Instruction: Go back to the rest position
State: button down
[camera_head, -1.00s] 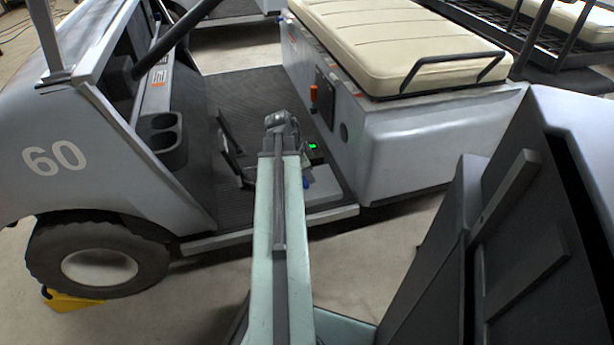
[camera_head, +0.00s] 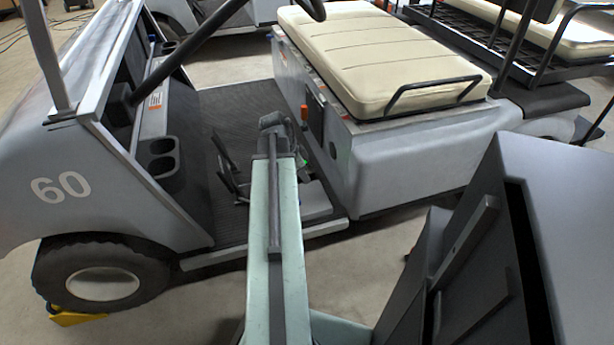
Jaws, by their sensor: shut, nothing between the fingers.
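My pale green arm reaches up the middle of the picture. It ends in a grey joint over the floor of a grey golf cart (camera_head: 385,160). I cannot make out my gripper or its fingers; the arm's end hides what lies behind it. On the cart floor (camera_head: 240,100), a pale grey block (camera_head: 316,203) shows partly to the right of the arm. Black pedals (camera_head: 228,165) stand to its left. An orange handle (camera_head: 304,113) is on the front of the seat box.
The cart's cream seat (camera_head: 385,60) and its rail are beyond the arm. A dark angular panel fills the lower right. Other carts stand behind.

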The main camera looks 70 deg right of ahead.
jog(key=p+v, duration=0.1)
jog(key=v, duration=0.1)
jog(key=shift+w+a+r, duration=0.1)
jog(key=shift+r, duration=0.2)
